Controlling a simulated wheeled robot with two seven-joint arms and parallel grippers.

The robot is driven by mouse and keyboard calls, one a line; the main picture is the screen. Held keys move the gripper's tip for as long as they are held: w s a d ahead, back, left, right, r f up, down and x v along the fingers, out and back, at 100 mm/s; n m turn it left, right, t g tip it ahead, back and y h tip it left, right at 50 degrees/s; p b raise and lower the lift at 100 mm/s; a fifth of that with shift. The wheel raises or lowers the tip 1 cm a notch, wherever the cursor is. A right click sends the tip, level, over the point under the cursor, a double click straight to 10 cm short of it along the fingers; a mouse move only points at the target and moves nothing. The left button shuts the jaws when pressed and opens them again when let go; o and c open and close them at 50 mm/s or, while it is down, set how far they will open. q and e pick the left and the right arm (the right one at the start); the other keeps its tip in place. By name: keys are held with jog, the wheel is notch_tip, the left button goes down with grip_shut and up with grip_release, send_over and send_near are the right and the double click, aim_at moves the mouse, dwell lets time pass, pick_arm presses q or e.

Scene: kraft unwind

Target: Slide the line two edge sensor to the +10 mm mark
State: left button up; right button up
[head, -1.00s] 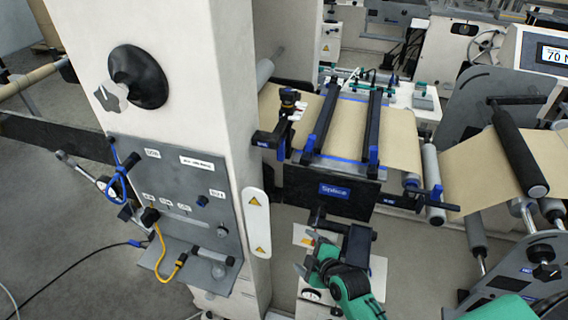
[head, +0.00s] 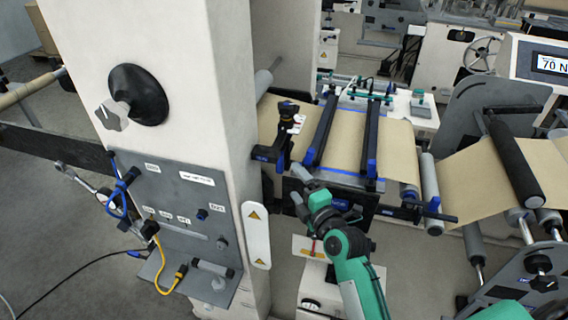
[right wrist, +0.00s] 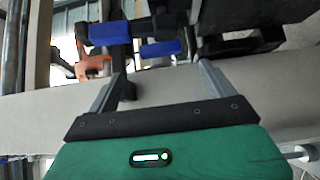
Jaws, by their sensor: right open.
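My right gripper (head: 298,190) is below and slightly right of the sensor, in front of the splice table, apart from the sensor. In the right wrist view its fingers (right wrist: 160,75) are spread and empty. Blue blocks (right wrist: 110,33) and an orange part (right wrist: 92,66) lie beyond them. My left gripper is out of view.
The white machine column (head: 215,110) with a grey control panel (head: 180,210) stands close left of the gripper. The black splice table front (head: 360,215) is partly hidden behind my arm. Blue-ended clamp bars (head: 371,135) cross the web, with rollers (head: 432,195) at right.

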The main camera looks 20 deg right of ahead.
aim_at(283, 164)
jog(key=w, duration=0.2)
jog(key=w+a+p, duration=0.1)
jog(key=w, duration=0.2)
jog(key=w+p, duration=0.1)
jog(key=w, duration=0.1)
jog(key=shift+w+a, duration=0.25)
jog(key=shift+w, duration=0.1)
jog(key=c, duration=1.4)
jog(key=shift+w+d, duration=0.2)
jog(key=shift+w, duration=0.05)
jog(key=shift+w+d+b, duration=0.15)
jog(key=shift+w+b, duration=0.05)
jog(key=shift+b, duration=0.1)
jog(key=o, duration=1.4)
